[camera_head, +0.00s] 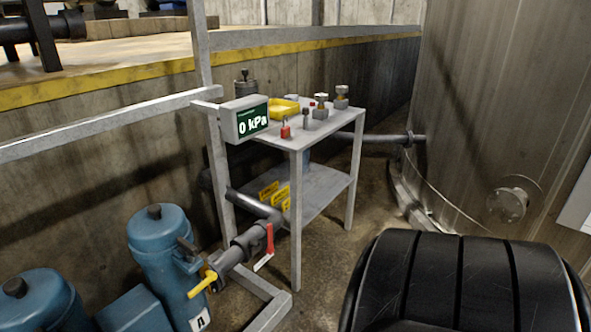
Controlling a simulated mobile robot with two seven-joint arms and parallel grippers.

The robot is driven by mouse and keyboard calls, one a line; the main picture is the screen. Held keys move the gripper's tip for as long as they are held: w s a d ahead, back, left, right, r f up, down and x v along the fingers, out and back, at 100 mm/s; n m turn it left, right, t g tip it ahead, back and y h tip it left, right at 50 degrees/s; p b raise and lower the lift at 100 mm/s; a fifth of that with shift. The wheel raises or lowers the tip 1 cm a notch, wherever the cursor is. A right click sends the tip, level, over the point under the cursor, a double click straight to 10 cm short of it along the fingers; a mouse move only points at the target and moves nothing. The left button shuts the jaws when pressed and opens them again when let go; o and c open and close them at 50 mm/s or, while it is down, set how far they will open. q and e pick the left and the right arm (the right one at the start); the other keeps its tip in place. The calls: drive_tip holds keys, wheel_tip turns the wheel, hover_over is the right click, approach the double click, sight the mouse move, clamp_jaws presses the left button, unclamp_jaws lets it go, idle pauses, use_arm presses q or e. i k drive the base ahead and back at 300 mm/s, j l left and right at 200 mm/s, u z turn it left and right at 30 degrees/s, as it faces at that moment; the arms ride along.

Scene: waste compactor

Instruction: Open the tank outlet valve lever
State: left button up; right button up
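A valve with a red lever (269,240) sits on a grey pipe (243,248) in front of the metal stand. The red lever hangs roughly downward, across the pipe; its lower end looks paler. Further down-left on the same pipe, beside a blue pump, is a yellow lever (203,284) pointing down and left. I cannot tell from the picture which lever is the tank outlet one. A large metal tank (500,100) stands at the right. Neither of my grippers is in view.
A pressure display (245,118) reads 0 kPa. Blue pumps (160,255) stand at lower left. Grey rails run at left. A black ridged shape covers the lower right. Some floor is clear between table and tank.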

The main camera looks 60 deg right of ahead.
sight(270, 250)
drive_tip(key=z, duration=1.8)
